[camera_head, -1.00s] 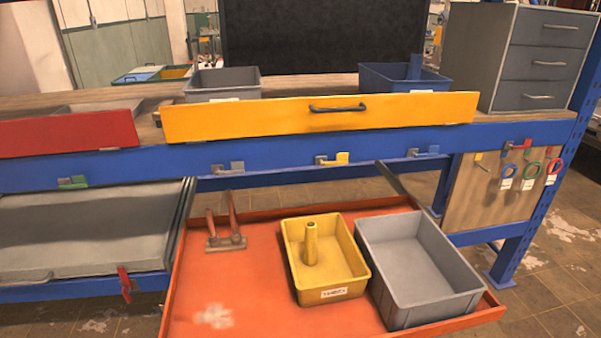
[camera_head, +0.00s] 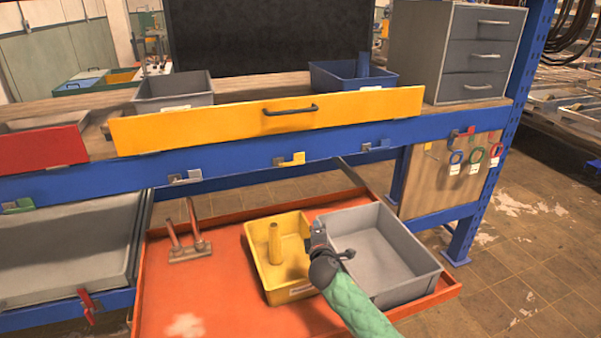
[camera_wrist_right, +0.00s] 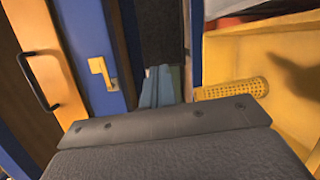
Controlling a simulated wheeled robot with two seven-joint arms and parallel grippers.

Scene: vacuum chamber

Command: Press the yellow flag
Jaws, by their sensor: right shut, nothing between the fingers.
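The yellow flag (camera_head: 298,158) is a small tab on a metal latch on the blue beam, below the yellow drawer front (camera_head: 262,122). In the right wrist view the flag (camera_wrist_right: 99,68) shows on the blue beam at upper left. My right gripper (camera_head: 318,226) is shut and empty. In the head view it shows over the yellow bin's right edge and the grey bin's left edge, below and slightly right of the flag, apart from it. My left gripper is not in view.
The pulled-out orange tray (camera_head: 205,290) holds a yellow bin (camera_head: 262,277) with an upright post and a grey bin (camera_head: 400,280). A red drawer (camera_head: 45,150) is at left. Space just before the beam looks clear.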

